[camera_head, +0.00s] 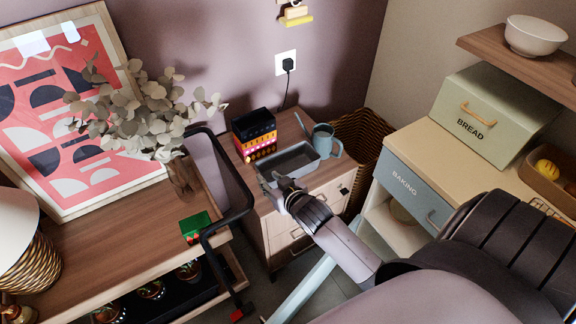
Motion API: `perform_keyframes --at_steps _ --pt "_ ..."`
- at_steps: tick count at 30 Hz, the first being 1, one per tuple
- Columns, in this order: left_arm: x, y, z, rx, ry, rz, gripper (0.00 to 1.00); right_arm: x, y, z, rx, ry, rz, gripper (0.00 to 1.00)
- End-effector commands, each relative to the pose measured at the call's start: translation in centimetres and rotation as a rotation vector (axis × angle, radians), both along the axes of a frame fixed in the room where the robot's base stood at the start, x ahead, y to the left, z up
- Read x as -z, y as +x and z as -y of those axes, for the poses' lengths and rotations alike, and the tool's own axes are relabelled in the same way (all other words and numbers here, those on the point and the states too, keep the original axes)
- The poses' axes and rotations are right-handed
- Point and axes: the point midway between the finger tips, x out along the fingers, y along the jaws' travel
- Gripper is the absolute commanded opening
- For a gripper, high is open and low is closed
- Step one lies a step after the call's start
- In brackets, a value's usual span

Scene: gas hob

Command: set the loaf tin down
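The loaf tin (293,161) is a dark grey rectangular pan, upright and roughly level, at the small wooden cabinet (327,178) in the middle of the view. My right gripper (280,183) reaches in from the lower right and is shut on the tin's near side. The fingertips are small and partly hidden against the tin. I cannot tell whether the tin's base touches the cabinet top.
A blue-grey mug (323,141) stands right beside the tin, and a colourful patterned box (254,134) stands behind it to the left. A wicker basket (364,140) is to the right. A glass vase (181,176) with leafy stems stands on the left table.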

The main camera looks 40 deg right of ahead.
Motion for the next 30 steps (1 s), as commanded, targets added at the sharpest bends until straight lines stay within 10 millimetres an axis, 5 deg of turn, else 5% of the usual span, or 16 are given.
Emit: perform_keyframes --at_steps 21,30 --pt "-0.1 0.0 0.0 0.0 0.0 0.0 0.64 3.9 6.1 0.6 0.0 0.0 0.001 0.28" --pt "-0.1 0.0 0.0 0.0 0.0 0.0 0.64 4.4 6.9 0.6 -0.001 0.0 0.001 0.28"
